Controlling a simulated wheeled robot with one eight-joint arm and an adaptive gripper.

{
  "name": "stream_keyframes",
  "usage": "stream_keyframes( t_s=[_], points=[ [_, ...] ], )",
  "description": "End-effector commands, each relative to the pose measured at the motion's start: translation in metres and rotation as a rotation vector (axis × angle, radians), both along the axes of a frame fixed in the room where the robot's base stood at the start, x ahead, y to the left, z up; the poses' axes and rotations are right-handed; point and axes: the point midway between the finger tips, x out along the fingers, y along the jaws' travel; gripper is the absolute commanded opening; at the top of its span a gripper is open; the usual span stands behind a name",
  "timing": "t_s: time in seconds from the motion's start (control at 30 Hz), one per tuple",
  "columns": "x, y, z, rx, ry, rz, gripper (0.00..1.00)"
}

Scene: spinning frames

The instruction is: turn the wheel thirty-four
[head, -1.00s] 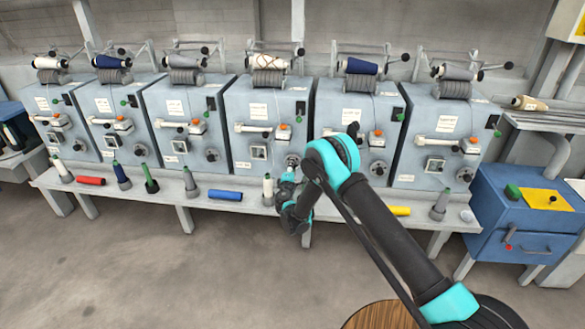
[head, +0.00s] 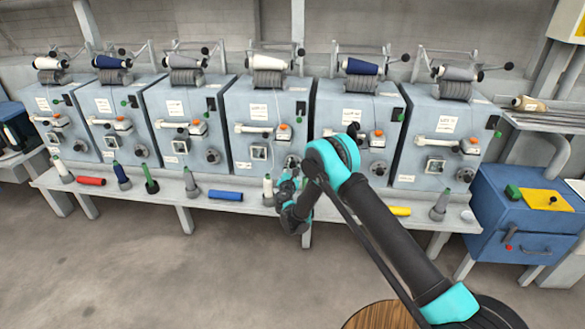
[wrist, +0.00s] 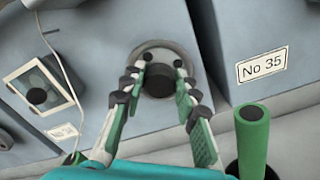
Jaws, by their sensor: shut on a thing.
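The wheel (wrist: 157,80) is a black knob on a round grey plate, low on the front of a blue-grey machine (wrist: 110,40). In the wrist view my gripper (wrist: 157,68) has one finger on each side of the knob and is shut on it. In the head view this is the fourth machine from the left (head: 262,105), and my gripper (head: 291,170) is at its lower right, where it partly hides the wheel.
The machine to the right bears a label, No 35 (wrist: 263,65). A green spool (wrist: 253,140) stands close to my gripper's right. In the head view a blue spool (head: 225,195) and a white cone (head: 268,188) are on the ledge.

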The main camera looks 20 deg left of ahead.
Motion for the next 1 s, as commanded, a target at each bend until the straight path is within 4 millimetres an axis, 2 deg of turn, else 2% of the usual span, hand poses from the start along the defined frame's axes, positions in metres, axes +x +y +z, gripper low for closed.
stream_keyframes(
  t_s=[0.3,0.77,0.8,0.93,1.0],
  points=[
    [-0.0018,0.0010,-0.0011,-0.090,-0.020,0.002,0.01],
    [-0.0017,0.0010,-0.0011,-0.100,-0.023,0.002,0.01],
    [-0.0016,0.0009,-0.0011,-0.100,-0.023,0.002,0.32],
    [-0.0011,0.0007,-0.0008,-0.100,-0.023,0.002,0.49],
    [-0.0009,0.0006,-0.0006,-0.101,-0.023,0.001,0.51]
  ],
)
